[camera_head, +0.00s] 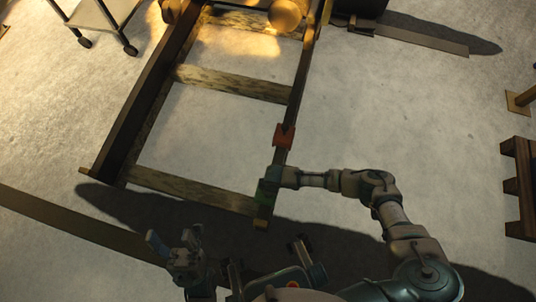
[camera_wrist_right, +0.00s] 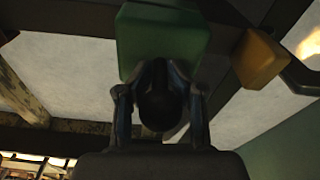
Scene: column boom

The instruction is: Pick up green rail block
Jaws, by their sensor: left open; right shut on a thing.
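The green rail block (camera_head: 265,194) is at the near end of the right-hand rail in the head view, dark and partly covered by my right gripper (camera_head: 272,183). In the right wrist view the green block (camera_wrist_right: 160,36) fills the top middle, and the fingers of my right gripper (camera_wrist_right: 160,75) are closed on its lower part. I cannot tell whether the block still touches the rail. My left gripper (camera_head: 174,250) is open and empty at the lower left, apart from the frame.
A red block (camera_head: 284,136) sits farther up the same rail (camera_head: 298,90). A yellow end piece (camera_head: 262,217) is at the rail's near end. Wooden crossbars (camera_head: 195,190) join the two rails. A wheeled cart (camera_head: 100,14) stands top left, a pallet (camera_head: 522,185) at right.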

